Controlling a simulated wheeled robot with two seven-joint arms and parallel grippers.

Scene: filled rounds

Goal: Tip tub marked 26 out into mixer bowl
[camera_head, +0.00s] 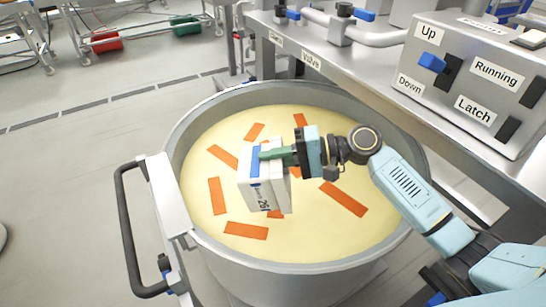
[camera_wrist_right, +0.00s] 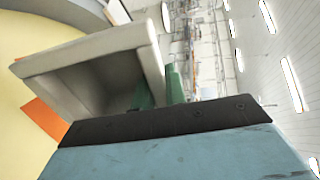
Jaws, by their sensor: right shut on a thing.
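The white tub marked 26 (camera_head: 263,195) hangs over the mixer bowl (camera_head: 190,245), with a blue strip on it and its number turned sideways. My right gripper (camera_head: 276,153) is shut on the tub's wall with its green fingers. In the right wrist view the tub (camera_wrist_right: 85,65) is tilted, its hollow inside faces the camera, and the part that shows looks empty. The fingers (camera_wrist_right: 160,92) pinch one wall there. The bowl holds a pale yellow mass (camera_head: 310,230) with several orange strips (camera_head: 344,199) lying on it. My left gripper is not in view.
A black handle (camera_head: 127,225) sticks out at the bowl's left. Open floor (camera_head: 70,190) lies further left, with red and green containers under trolleys behind.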

